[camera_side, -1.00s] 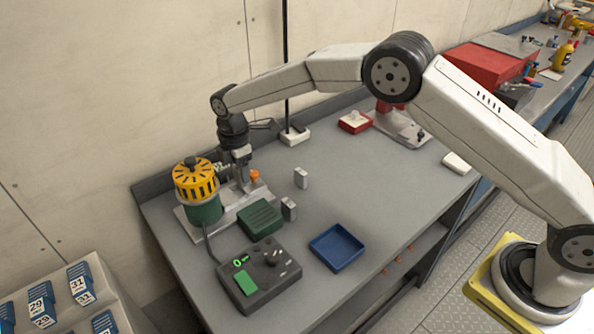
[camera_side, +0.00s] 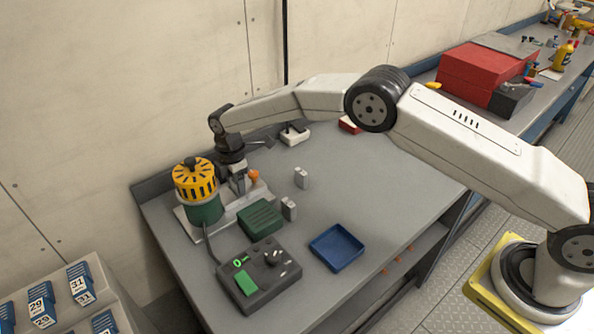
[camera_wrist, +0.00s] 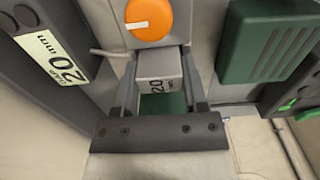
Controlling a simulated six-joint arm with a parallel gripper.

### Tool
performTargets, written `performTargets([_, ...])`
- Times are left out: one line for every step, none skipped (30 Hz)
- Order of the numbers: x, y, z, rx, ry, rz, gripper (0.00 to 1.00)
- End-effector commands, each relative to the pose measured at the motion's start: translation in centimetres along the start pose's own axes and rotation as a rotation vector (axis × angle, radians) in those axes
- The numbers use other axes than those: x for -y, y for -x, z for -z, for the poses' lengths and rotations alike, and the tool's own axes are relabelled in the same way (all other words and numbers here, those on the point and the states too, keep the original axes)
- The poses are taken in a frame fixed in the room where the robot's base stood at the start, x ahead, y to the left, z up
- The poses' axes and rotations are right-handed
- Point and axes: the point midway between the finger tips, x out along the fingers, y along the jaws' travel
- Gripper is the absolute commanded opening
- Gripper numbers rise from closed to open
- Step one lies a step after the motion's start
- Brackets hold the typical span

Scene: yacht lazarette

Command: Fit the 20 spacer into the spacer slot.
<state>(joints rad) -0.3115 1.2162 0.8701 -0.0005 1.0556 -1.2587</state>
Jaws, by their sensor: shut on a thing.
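The 20 spacer (camera_wrist: 160,68) is a pale grey block with a black "20" on its near face. My gripper (camera_wrist: 161,88) is shut on it, one finger along each side. In the side view my gripper (camera_side: 238,184) points down over the silver fixture plate (camera_side: 228,211), between the yellow-and-green caged unit and the orange knob (camera_side: 254,174). In the wrist view the spacer is just below the orange knob (camera_wrist: 149,18) in the picture. The spacer slot cannot be made out, and I cannot tell whether the spacer has entered it.
A dark part bears a "20" label (camera_wrist: 58,60). The yellow-and-green caged unit (camera_side: 197,190) stands close left. Two loose grey blocks (camera_side: 301,178) (camera_side: 289,209), a green ribbed box (camera_side: 261,219), a control box (camera_side: 260,278) and a blue tray (camera_side: 337,247) lie rightward or nearer.

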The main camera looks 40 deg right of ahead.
Motion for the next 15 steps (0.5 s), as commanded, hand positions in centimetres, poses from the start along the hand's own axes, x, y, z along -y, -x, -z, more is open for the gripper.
performTargets([-0.01,-0.23,0.0,0.0,0.0,0.0,0.0])
performTargets([-0.01,-0.29,0.0,0.0,0.0,0.0,0.0])
performTargets([-0.02,-0.31,0.01,0.0,0.0,-0.001,0.0])
performTargets([-0.02,-0.3,0.01,0.0,0.0,-0.001,0.0])
performTargets([-0.02,-0.29,0.01,0.0,0.0,-0.001,0.0])
performTargets([-0.02,-0.28,0.01,0.0,0.0,-0.001,0.0])
performTargets([-0.02,-0.28,0.01,0.0,0.0,-0.001,0.0])
performTargets([-0.02,-0.27,0.01,0.0,0.0,-0.001,0.0])
performTargets([-0.02,-0.28,0.01,0.0,0.0,-0.001,0.0])
performTargets([-0.02,-0.31,0.01,0.0,0.0,-0.001,0.0])
performTargets([-0.02,-0.36,0.01,0.0,0.0,-0.001,0.0])
performTargets([-0.01,-0.45,0.01,0.0,0.0,-0.001,0.0])
performTargets([-0.01,-0.52,0.01,0.0,0.0,-0.001,0.0])
performTargets([-0.02,-0.58,0.01,0.0,0.0,-0.001,0.0])
performTargets([-0.02,-0.66,0.01,0.0,0.0,-0.001,0.0])
